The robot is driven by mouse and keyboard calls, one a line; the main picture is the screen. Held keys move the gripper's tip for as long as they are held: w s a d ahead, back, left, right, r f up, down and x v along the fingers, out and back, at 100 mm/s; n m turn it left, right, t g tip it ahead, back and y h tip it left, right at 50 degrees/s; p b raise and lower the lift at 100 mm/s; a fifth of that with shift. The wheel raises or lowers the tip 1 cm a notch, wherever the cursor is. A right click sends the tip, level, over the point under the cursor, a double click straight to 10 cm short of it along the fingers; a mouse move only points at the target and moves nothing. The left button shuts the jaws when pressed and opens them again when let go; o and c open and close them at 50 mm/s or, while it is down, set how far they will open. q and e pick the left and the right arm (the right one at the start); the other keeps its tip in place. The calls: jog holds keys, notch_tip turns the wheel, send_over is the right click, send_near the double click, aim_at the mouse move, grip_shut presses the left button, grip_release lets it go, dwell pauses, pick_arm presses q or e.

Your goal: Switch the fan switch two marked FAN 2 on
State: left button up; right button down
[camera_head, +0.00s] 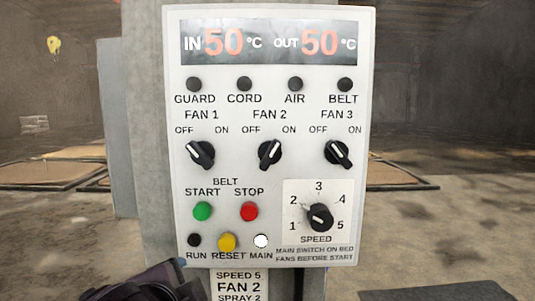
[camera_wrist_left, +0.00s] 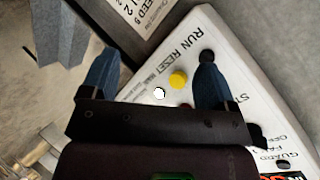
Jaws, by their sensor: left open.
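The FAN 2 switch (camera_head: 270,153) is a black rotary knob in the middle of the white control panel (camera_head: 365,100) in the head view. Its white pointer line tilts up and right, toward ON. The FAN 1 knob (camera_head: 201,154) and FAN 3 knob (camera_head: 338,153) point up and left, toward OFF. My left gripper (camera_head: 183,264) shows at the panel's lower left edge, mostly cut off. In the left wrist view its blue fingers (camera_wrist_left: 155,70) are spread apart with nothing held, near the panel's lower edge. My right gripper is not in view.
Below the knobs are a green START button (camera_head: 203,211), a red STOP button (camera_head: 249,211), a yellow RESET button (camera_head: 227,242) and a SPEED dial (camera_head: 320,217). The white MAIN light (camera_head: 261,241) looks lit. A small label (camera_head: 239,285) hangs below the panel.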

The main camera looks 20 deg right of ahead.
pick_arm(q)
jog(key=s+d+r+m+t, duration=0.2)
jog(key=d+r+m, duration=0.4)
jog(key=r, duration=0.4)
jog(key=m+t+h, duration=0.1)
jog(key=m+t, duration=0.3)
send_near(268, 155)
jog(key=p+x, duration=0.2)
jog(key=x, duration=0.7)
jog(key=shift+w, duration=0.15)
jog(key=shift+w+d+p, duration=0.25)
jog(key=shift+w+p, duration=0.15)
jog(key=shift+w, duration=0.3)
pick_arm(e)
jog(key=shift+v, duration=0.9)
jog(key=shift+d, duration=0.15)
